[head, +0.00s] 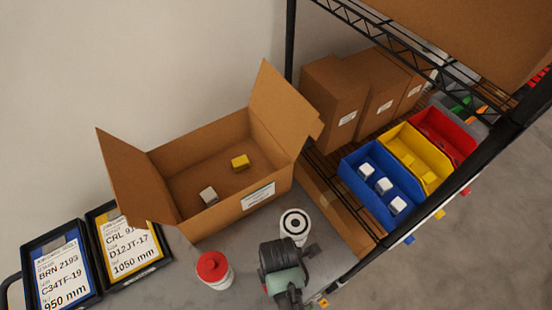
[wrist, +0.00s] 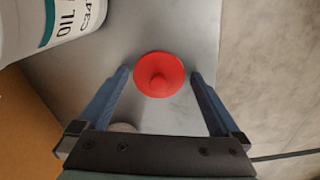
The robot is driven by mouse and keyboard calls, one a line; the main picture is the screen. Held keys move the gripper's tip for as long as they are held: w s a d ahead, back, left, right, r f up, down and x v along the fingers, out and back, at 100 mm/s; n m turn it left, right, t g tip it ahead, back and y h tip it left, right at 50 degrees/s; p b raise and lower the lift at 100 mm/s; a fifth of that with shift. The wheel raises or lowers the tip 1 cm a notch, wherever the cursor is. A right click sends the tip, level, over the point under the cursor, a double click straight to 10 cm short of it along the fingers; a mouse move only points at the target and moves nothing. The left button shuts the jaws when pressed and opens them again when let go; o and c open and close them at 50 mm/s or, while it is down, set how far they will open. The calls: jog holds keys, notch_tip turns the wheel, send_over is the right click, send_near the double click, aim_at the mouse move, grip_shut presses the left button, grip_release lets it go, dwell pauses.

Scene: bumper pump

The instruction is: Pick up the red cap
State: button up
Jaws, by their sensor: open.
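The red cap (wrist: 159,75), a round disc with a raised knob, appears over the grey table top (wrist: 120,60) in the wrist view. It shows between the two spread fingers of my gripper (wrist: 160,80), with a gap on each side. My gripper is open and empty. In the head view my gripper (head: 287,275) is at the front of the table, and I see no loose red cap there; the arm may hide it. A white container with a dark ring on top (head: 295,225) stands just behind my gripper. A white labelled bottle (wrist: 60,25) shows upper left in the wrist view.
A red-topped white bottle (head: 214,270) stands left of my gripper. An open cardboard box (head: 220,215) holds a yellow and a white block. Blue (head: 400,218), yellow and red bins sit on the rack at right. Black-framed signs (head: 60,275) are at left.

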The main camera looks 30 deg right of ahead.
jog(key=c, duration=1.1)
